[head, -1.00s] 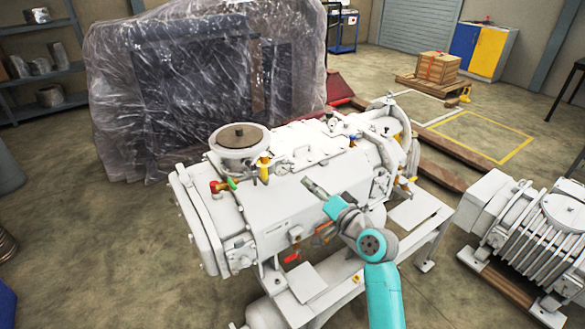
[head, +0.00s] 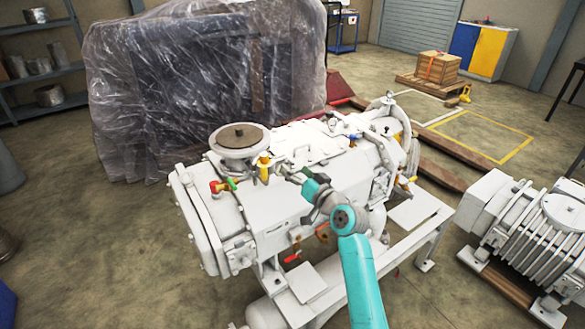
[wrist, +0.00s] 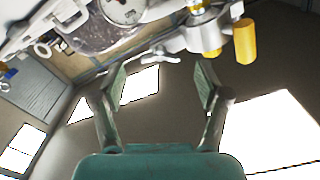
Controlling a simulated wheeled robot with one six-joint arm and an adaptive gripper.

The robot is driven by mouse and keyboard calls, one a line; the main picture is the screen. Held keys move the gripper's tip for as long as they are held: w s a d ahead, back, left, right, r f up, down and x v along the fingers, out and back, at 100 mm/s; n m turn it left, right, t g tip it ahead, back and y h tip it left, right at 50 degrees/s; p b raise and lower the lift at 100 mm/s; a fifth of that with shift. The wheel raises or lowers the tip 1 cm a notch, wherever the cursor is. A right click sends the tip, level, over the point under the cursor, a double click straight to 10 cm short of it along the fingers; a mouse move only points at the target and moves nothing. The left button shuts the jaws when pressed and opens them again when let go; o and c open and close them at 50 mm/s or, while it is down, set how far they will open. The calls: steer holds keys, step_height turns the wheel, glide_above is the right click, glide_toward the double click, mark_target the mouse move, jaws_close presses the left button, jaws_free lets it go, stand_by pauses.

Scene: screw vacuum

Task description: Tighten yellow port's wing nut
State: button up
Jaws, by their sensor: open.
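In the head view the yellow port (head: 263,166) stands on top of the white pump (head: 285,225), beside the round flange. My gripper (head: 290,171) is just right of the port, pointing towards it. In the wrist view my gripper (wrist: 160,82) is open, with two green-padded fingers apart and nothing between the pads. A silver wing nut (wrist: 160,55) shows just beyond the fingertips, near the middle of the gap. A yellow cylinder (wrist: 245,41) is right of it, on a grey metal fitting (wrist: 203,35). The wing nut is too small to make out in the head view.
The round flange (head: 238,136) rises left of the port. A red and green valve handle (head: 221,186) sits at the pump's front left. A gauge (wrist: 122,10) is at the top of the wrist view. A second ribbed machine (head: 535,235) stands at the right.

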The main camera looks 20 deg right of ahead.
steer(key=shift+x, duration=1.1)
steer(key=c, duration=1.2)
steer(key=shift+o, duration=0.2)
steer(key=shift+m, duration=0.6)
steer(key=o, duration=1.2)
steer(key=shift+c, duration=0.2)
steer(key=shift+s, duration=0.1)
steer(key=v, duration=1.2)
